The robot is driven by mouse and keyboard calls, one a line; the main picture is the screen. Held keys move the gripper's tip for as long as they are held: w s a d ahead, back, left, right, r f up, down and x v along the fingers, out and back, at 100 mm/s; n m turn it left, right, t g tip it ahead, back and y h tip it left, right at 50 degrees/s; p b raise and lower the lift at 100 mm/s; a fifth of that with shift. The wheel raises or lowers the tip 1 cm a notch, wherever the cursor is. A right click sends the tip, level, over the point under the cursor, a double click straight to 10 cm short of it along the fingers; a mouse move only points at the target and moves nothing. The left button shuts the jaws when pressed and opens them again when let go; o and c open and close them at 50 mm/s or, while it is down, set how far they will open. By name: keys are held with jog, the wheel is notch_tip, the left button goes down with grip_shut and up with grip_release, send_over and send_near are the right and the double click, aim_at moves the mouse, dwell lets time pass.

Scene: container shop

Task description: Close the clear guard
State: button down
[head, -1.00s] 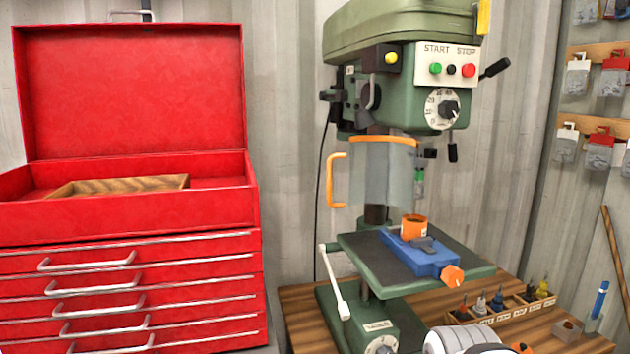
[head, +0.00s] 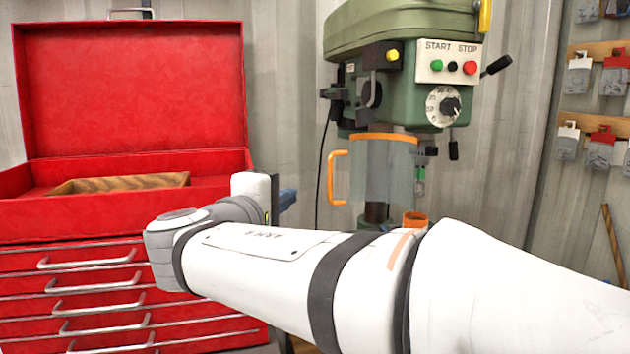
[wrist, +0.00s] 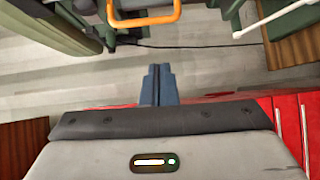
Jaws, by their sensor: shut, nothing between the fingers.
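The clear guard (head: 384,172) is a see-through panel with an orange top rim, hanging under the green drill head. It stands to the left of the chuck, which shows beside its right edge. Its orange handle (head: 338,178) sticks out on the left side. The handle also shows in the wrist view (wrist: 146,20), at the top edge, beyond my fingers. My gripper (head: 288,198) is left of the handle and apart from it. In the wrist view its blue fingers (wrist: 159,72) are shut together and empty.
An open red tool chest (head: 120,215) stands at the left, close behind my wrist. The green drill press (head: 400,75) is at the centre right. My arm hides the drill table and most of the bench. Tools hang on the right wall.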

aim_at(360, 174)
jog(key=w+d+r+p, duration=0.2)
jog(key=w+p, duration=0.1)
jog(key=w, duration=0.6)
jog(key=d, duration=0.1)
jog(key=s+d, duration=0.2)
jog(key=shift+s+f+t, duration=0.25)
jog(key=shift+f+t, duration=0.05)
jog(key=shift+t, duration=0.1)
jog(key=shift+s+y, duration=0.1)
jog(key=shift+y, duration=0.2)
